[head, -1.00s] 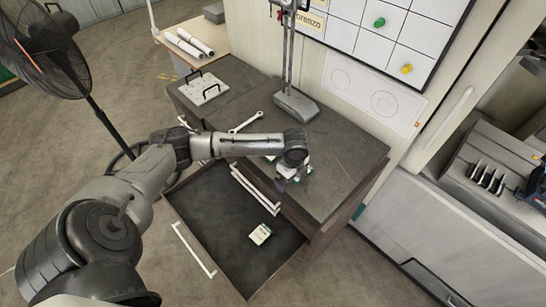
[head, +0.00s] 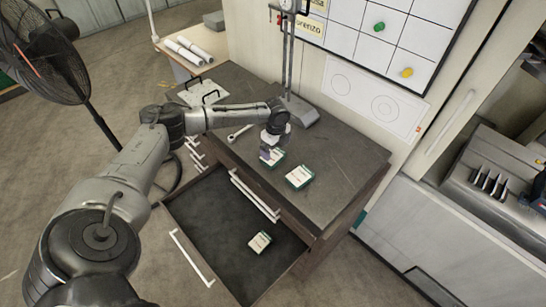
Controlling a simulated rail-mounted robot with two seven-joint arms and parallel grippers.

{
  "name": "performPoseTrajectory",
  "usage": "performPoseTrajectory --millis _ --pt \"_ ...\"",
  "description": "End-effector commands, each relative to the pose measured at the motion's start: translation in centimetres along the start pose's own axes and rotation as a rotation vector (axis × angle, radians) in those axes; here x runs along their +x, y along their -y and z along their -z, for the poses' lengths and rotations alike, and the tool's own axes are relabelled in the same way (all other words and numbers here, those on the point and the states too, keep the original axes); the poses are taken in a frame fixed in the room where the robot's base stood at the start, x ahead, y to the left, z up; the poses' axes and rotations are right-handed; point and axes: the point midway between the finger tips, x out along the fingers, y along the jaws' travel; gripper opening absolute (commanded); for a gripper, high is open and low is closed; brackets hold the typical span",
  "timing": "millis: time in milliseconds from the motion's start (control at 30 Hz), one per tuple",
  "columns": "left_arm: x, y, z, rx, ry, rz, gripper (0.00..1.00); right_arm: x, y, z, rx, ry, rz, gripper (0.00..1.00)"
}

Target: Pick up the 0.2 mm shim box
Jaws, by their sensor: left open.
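Three small white-and-green boxes are in the head view; their labels are too small to read, so I cannot tell which is the 0.2 mm shim box. One box (head: 299,177) lies on the dark cabinet top. A second box (head: 277,160) lies to its left, partly hidden by my left gripper (head: 266,154). The third box (head: 259,242) lies in the open drawer (head: 215,215). My left gripper is open and points down at the second box; I cannot tell whether it touches it. My right gripper is not in view.
A wrench (head: 240,133) and a stand (head: 299,112) are on the cabinet top (head: 335,160) behind the boxes. A plate with black handles (head: 203,92) is at the far left. A fan (head: 45,55) stands on the floor at left. The top's right part is clear.

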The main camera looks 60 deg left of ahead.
Motion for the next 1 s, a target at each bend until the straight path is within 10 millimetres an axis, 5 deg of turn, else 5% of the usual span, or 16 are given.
performPoseTrajectory --millis 267,600,1000 --pt "1.4 -0.1 0.0 0.001 0.000 -0.001 1.00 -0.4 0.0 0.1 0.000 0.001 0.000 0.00" --pt "5.5 -0.2 -0.1 -0.001 0.001 -0.002 1.00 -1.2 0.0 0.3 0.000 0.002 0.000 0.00" --pt "6.0 -0.2 -0.1 -0.001 0.000 0.000 0.95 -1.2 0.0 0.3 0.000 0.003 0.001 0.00"
